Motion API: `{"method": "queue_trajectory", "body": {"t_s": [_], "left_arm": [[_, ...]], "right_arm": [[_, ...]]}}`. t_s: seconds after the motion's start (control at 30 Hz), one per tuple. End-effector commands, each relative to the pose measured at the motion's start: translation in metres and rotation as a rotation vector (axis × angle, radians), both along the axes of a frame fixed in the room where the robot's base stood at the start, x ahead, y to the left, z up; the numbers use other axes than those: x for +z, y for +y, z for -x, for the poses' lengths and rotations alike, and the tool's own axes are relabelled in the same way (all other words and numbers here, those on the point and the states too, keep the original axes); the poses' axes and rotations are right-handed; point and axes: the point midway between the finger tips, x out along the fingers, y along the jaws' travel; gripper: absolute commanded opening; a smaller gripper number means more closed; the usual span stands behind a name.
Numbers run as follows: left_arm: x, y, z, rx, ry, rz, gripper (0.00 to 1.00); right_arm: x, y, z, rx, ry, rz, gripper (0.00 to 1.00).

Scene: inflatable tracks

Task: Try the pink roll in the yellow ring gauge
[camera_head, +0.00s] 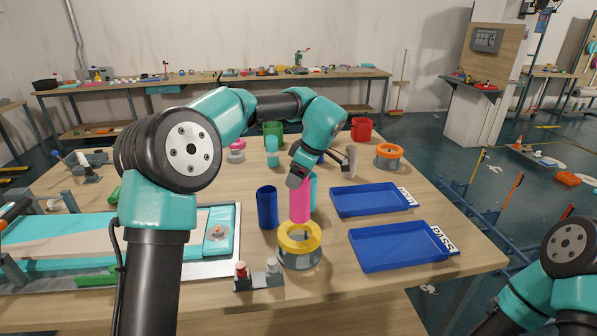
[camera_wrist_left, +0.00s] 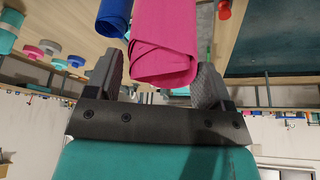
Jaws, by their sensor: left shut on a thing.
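My left gripper (camera_head: 298,179) is shut on the upper end of the pink roll (camera_head: 300,204), which hangs upright. The roll's lower end is close to the back rim of the yellow ring gauge (camera_head: 287,245); I cannot tell how far above the ring it is. The gauge is a yellow ring on a grey base, with its opening facing up. In the left wrist view the pink roll (camera_wrist_left: 163,45) sits between the two fingers (camera_wrist_left: 157,85). Only part of my right arm shows at the lower right; its gripper is out of view.
Two blue trays (camera_head: 375,264) lie to the right, the nearer marked PASS. A small stand (camera_head: 258,281) with pegs is in front. An orange ring gauge (camera_head: 389,151) stands farther back.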

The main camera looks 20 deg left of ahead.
Motion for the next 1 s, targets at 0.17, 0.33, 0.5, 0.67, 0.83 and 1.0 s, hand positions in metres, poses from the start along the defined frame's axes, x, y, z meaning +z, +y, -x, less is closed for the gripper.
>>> {"method": "queue_trajectory", "body": {"t_s": [0.17,0.33,0.5,0.67,0.83,1.0], "left_arm": [[-0.014,0.0,0.0,-0.001,0.001,0.0,0.23],[-0.027,0.0,0.0,-0.001,0.001,-0.001,0.23],[-0.038,0.0,0.0,-0.001,0.001,-0.001,0.23],[-0.045,0.0,0.0,0.0,0.0,0.0,0.23],[-0.047,0.0,0.0,0.0,-0.001,0.0,0.23],[-0.047,0.0,0.0,0.0,0.0,0.0,0.23]], "right_arm": [[0.0,0.0,0.0,0.0,0.0,0.0,0.43],[0.0,0.0,0.0,0.0,0.0,0.0,0.43],[0.0,0.0,0.0,0.0,0.0,0.0,0.43],[0.0,0.0,0.0,0.0,0.0,0.0,0.43],[0.0,0.0,0.0,0.0,0.0,0.0,0.43],[0.0,0.0,0.0,0.0,0.0,0.0,0.43]]}}
